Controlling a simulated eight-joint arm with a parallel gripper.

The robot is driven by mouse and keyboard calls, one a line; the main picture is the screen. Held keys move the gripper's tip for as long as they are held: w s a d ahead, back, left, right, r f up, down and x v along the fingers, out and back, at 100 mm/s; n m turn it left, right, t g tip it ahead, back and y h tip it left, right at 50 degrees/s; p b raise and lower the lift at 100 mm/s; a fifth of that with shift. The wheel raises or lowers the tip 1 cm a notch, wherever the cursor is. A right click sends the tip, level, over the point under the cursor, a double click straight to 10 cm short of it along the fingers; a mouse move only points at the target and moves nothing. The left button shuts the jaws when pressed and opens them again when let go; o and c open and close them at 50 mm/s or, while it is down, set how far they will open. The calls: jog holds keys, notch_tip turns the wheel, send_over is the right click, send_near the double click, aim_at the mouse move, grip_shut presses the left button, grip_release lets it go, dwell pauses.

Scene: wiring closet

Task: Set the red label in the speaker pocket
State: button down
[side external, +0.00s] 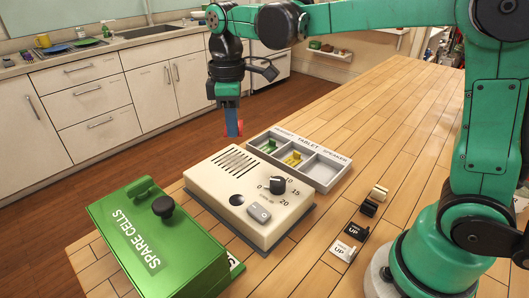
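My gripper (233,133) points straight down, held up behind the beige panel box and left of the grey tray. The red label (226,130) shows as small red edges on both sides of the fingertips; the gripper appears shut on it, and the fingers hide most of it. The grey three-pocket tray (322,186) lies on the wooden counter. A green piece (268,146) is in its left pocket and a yellow piece (293,159) in the middle one, marked TABLET. The right pocket, marked SPEAKER (323,168), looks empty.
The beige panel box (215,180) with a knob and switch stands in front of the tray. A green SPARE CELLS box (190,240) is at front left. Small black and white UP pieces (344,250) lie to the right. The counter behind the tray is clear.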

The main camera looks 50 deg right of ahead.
jog(key=s+d+r+m, duration=0.2)
jog(key=d+m, duration=0.1)
jog(key=m, duration=0.4)
notch_tip(320, 180, up, 4)
jog(key=m, duration=0.2)
send_over(315, 167)
jog(key=s+a, duration=0.3)
jog(key=a, duration=0.2)
jog(key=f, duration=1.8)
jog(key=shift+w+d+f, duration=0.15)
jog(key=shift+w+f, duration=0.1)
jog(key=shift+f, duration=0.05)
jog(key=shift+f, duration=0.1)
jog(key=shift+f, duration=0.4)
jog(key=shift+f, duration=0.1)
